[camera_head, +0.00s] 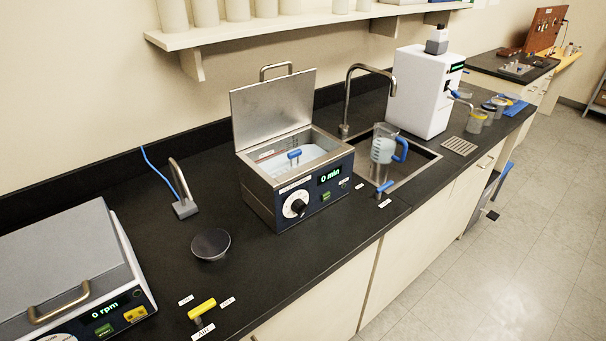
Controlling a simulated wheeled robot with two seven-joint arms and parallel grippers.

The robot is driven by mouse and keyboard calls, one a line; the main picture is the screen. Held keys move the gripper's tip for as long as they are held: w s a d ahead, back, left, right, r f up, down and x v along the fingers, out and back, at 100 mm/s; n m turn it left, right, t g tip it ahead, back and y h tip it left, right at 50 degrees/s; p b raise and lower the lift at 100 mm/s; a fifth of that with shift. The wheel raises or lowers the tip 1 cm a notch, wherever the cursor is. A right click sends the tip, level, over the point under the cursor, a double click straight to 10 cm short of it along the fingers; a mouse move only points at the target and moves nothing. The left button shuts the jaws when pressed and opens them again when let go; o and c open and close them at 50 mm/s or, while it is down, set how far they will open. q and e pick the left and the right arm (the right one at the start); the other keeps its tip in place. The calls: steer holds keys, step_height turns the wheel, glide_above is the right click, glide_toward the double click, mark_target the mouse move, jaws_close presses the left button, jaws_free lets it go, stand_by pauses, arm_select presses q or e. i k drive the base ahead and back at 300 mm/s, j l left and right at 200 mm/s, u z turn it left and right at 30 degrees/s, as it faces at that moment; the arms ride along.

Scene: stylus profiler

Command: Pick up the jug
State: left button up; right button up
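The jug (382,150) is clear with a blue handle (401,150) on its right side. It stands upright in the area of the sink (418,160), behind the counter's front edge. Its lower part is hard to make out against the sink, so I cannot tell exactly what it rests on. Neither of my grippers shows in the head view.
A water bath (262,196) with its lid raised stands left of the jug. A curved tap (348,96) rises behind the sink, and a small blue-handled valve (385,187) sits in front. A white dispenser (408,90) stands behind right.

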mark_target(385, 138)
steer(key=l+u, duration=0.35)
steer(key=l, duration=0.2)
steer(key=k+l+u, duration=0.1)
steer(key=l+u, duration=0.2)
steer(key=l, duration=0.2)
steer(key=k+l+u, duration=0.15)
steer(key=l+u, duration=0.2)
steer(key=l, duration=0.15)
